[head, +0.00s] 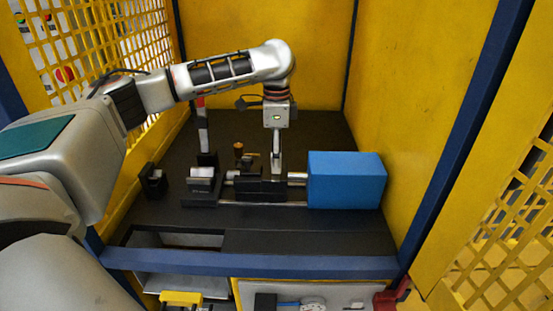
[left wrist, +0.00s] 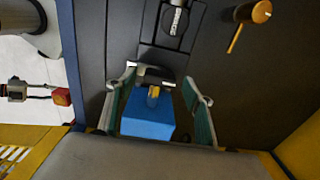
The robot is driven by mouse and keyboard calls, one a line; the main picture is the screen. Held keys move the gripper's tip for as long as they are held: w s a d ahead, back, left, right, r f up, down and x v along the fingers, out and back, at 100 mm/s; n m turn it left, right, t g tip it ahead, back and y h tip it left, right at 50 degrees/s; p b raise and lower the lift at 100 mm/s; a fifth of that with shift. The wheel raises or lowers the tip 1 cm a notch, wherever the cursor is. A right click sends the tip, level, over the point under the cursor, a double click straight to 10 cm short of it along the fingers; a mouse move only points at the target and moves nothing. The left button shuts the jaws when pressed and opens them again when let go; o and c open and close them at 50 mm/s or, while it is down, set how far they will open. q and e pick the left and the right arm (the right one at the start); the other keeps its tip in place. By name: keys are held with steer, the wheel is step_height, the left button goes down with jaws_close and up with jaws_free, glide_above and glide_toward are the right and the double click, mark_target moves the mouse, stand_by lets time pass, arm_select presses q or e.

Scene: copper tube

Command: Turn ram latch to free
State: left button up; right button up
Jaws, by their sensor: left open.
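My left gripper (head: 277,170) points straight down over the black fixture (head: 262,188), just left of the blue block (head: 345,180). In the left wrist view its two fingers (left wrist: 160,78) are spread apart. A small brass-coloured piece (left wrist: 153,92), possibly the ram latch, shows between them by the end of the blue block (left wrist: 147,118). I cannot make out the latch in the head view, where the fingers cover that spot. I cannot tell whether either finger touches anything. My right gripper is not in view.
A brown knobbed handle (head: 239,149) stands behind the fixture; a brass knob and rod (left wrist: 262,12) show at upper right in the left wrist view. Black holders (head: 153,183) stand to the left. Yellow walls and blue posts enclose the dark table (head: 300,240).

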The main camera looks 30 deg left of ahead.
arm_select(q)
step_height(320, 180, up, 11)
steer(key=shift+f, duration=0.15)
steer(key=shift+s+f, duration=0.1)
stand_by(0.6)
